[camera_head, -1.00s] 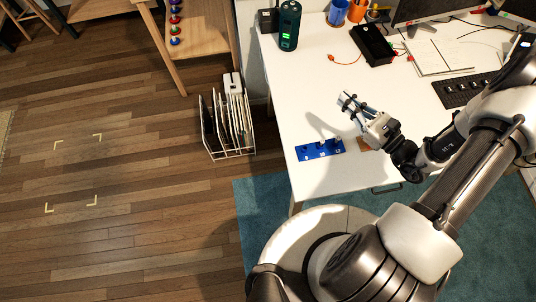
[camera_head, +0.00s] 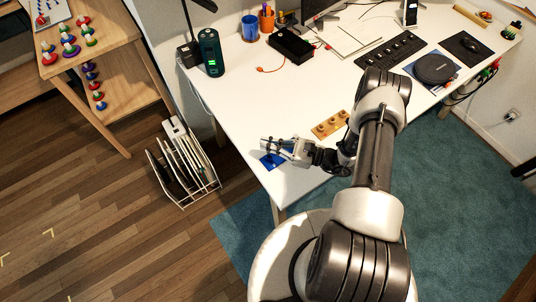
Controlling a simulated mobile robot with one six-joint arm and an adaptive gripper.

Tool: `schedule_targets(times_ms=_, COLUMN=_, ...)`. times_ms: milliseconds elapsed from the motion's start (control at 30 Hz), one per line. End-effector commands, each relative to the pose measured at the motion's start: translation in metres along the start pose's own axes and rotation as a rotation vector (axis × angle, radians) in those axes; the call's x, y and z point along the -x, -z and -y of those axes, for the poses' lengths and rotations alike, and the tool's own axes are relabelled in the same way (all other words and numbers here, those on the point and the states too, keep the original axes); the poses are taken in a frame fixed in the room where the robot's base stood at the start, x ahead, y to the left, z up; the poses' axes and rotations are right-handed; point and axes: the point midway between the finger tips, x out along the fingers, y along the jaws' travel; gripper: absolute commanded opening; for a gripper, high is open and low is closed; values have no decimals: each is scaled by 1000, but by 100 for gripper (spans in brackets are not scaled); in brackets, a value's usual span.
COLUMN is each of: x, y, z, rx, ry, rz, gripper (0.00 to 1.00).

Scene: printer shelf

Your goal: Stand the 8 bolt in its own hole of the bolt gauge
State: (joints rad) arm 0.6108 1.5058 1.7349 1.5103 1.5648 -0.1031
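The bolt gauge, a blue block (camera_head: 267,163), lies on the white table near its front left edge. My gripper (camera_head: 266,145) is over the gauge and hides much of it, including its holes and number marks. The dark fingertips point left. They are too small to tell whether they are apart or closed on something. I cannot make out the 8 bolt. A wooden block (camera_head: 330,124) with several round brass-coloured spots lies on the table to the right, behind my gripper.
A green-lit dark cylinder (camera_head: 210,52), a blue cup (camera_head: 250,29), an orange cup (camera_head: 266,18) and a black box (camera_head: 291,44) stand at the back. A keyboard (camera_head: 392,51) is further right. The table between the cylinder and my gripper is mostly clear.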

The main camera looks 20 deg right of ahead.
Motion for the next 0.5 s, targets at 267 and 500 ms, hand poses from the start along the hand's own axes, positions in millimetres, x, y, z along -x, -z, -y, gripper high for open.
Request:
schedule_targets(times_ms=267, x=0, y=23, z=0, rx=-1, ry=0, rz=0, gripper=0)
schedule_targets(times_ms=500, x=0, y=56, z=0, rx=-1, ry=0, rz=0, gripper=0)
